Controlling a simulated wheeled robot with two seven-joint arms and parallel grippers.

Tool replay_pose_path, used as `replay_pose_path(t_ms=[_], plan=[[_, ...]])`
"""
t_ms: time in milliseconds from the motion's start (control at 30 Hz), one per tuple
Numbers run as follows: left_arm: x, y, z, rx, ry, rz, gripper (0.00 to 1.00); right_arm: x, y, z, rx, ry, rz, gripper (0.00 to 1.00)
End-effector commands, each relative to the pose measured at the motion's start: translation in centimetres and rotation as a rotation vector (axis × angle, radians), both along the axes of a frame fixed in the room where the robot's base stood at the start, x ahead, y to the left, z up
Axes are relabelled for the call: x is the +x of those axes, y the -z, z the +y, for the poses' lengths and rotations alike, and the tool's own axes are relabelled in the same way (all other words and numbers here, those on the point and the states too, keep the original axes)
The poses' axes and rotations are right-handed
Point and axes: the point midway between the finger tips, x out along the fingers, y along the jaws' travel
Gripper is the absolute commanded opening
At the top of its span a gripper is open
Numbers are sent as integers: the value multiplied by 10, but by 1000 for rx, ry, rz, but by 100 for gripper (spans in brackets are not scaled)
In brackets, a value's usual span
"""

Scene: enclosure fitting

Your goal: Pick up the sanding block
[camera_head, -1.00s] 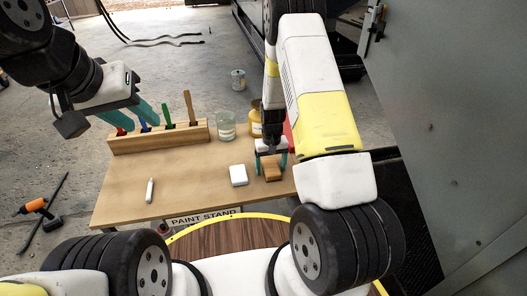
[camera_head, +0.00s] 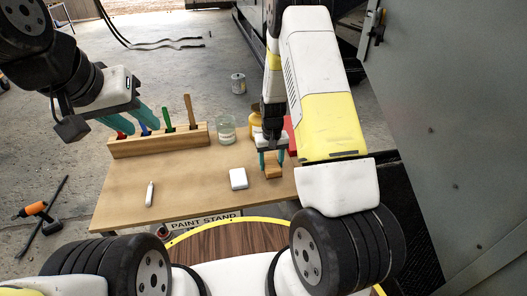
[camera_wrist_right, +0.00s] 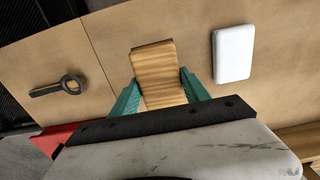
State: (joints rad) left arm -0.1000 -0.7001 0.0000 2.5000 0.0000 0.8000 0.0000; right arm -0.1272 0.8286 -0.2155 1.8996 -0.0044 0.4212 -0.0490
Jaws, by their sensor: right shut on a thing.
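The sanding block is a small wooden block (camera_head: 273,172) near the right end of the table. It also shows as a pale, striped wooden block (camera_wrist_right: 156,62) in the right wrist view. My right gripper (camera_head: 271,160) reaches down over it, with one teal finger against each side. In the right wrist view the teal fingers of that gripper (camera_wrist_right: 160,92) are shut on the near part of the block. I cannot tell whether the block is clear of the tabletop. My left gripper (camera_head: 132,118) is open and empty above the left end of the tool rack.
The wooden table (camera_head: 190,180) holds a white box (camera_head: 238,179), a white tube (camera_head: 150,194), a glass jar (camera_head: 226,130), an amber jar (camera_head: 256,122) and a rack (camera_head: 160,145) with several coloured handles.

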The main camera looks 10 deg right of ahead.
Motion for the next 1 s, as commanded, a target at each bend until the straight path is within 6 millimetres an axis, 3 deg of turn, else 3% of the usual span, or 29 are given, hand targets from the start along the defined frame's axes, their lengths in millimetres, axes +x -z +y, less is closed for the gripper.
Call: replay_pose_path(t_ms=[500, 700, 1000], plan=[[0, 0, 0, 0, 0, 0, 36, -105, -11, 71, 0, -4, 2, 5], [0, 0, 0, 0, 0, 0, 36, -126, -13, 86, 0, -2, 0, 5], [0, 0, 0, 0, 0, 0, 36, -133, -14, 90, 0, 0, 1, 5]])
